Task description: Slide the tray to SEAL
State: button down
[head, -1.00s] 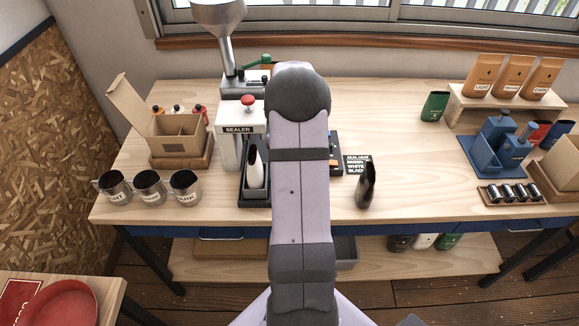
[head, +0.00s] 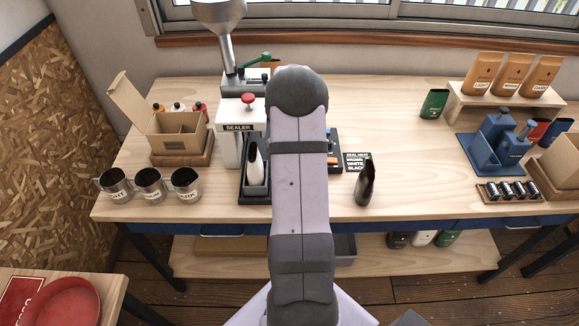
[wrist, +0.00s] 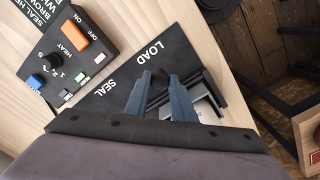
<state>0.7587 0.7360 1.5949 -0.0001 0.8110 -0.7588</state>
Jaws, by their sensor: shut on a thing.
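The sealer (head: 238,150) stands on the bench with a white bag (head: 256,166) upright in front of it, in a dark holder. In the wrist view a black plate (wrist: 102,72) carries the words LOAD and SEAL. The dark tray (wrist: 212,88) lies beside LOAD, with a pale part at its lower side. My gripper (wrist: 160,82) has its two blue fingers at the tray's left end, shut on a small dark part that looks like its handle. SEAL is further left along the plate. In the head view my arm hides the gripper and part of the tray.
A control box (wrist: 66,54) with an orange switch and HEAT knob sits beside the plate. Several steel mugs (head: 150,184) stand left of the sealer. A dark pouch (head: 365,180) stands right of my arm. The bench's front edge is close.

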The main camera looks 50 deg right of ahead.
jog(key=shift+w+d, duration=3.05)
jog(key=shift+w, duration=0.05)
jog(key=c, duration=1.5)
grip_release()
jog(key=shift+r, duration=0.1)
jog(key=shift+r+b, duration=1.3)
jog(key=shift+r, duration=2.35)
